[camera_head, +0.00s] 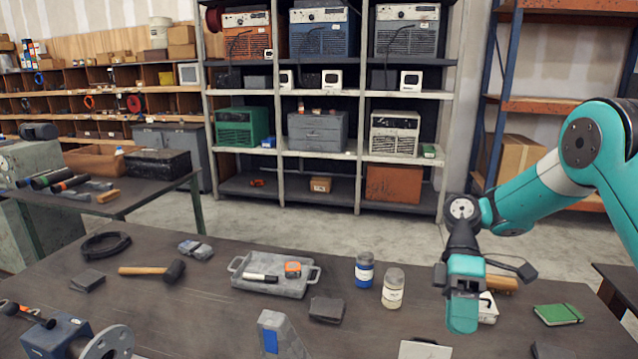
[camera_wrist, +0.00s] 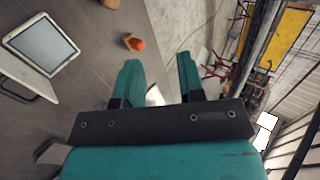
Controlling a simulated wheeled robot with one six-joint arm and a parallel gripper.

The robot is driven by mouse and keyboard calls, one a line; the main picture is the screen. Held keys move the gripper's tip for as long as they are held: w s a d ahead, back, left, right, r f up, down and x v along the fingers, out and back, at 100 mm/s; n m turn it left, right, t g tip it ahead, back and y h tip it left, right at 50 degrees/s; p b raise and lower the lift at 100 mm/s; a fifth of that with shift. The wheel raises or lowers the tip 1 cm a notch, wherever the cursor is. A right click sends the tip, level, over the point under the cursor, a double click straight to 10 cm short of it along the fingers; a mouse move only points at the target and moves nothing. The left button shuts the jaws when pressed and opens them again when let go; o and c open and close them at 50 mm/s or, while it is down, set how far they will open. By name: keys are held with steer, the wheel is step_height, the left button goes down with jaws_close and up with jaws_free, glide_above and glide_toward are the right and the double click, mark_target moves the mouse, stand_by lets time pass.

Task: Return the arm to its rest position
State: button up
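My teal arm reaches in from the right edge of the head view and bends down at the wrist. My gripper (camera_head: 463,318) points downward over the right part of the dark workbench (camera_head: 215,325). In the wrist view my gripper (camera_wrist: 158,75) has its two teal fingers apart with nothing held between them. It partly hides a white box (camera_head: 488,308) behind it.
Two jars, one blue-labelled (camera_head: 364,271) and one pale (camera_head: 393,288), stand left of my gripper. A grey tray (camera_head: 272,287), a mallet (camera_head: 150,271) and a green notebook (camera_head: 558,314) lie on the bench. The wrist view shows a tablet-like panel (camera_wrist: 40,45) and an orange item (camera_wrist: 133,42).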

steer(key=s+a+r+m+t+b, duration=0.2)
steer(key=s+a+r+b, duration=0.1)
steer(key=s+a, duration=0.15)
steer(key=s+a+m+t+b, duration=0.1)
steer(key=s+m+t+b, duration=0.1)
steer(key=s, duration=0.5)
steer(key=s+a+f+m+t+y+b, duration=0.1)
steer(key=s+a+m+t+b, duration=0.1)
steer(key=s, duration=0.5)
steer(key=m+t+b, duration=0.1)
steer(key=t+b, duration=0.1)
steer(key=t, duration=0.1)
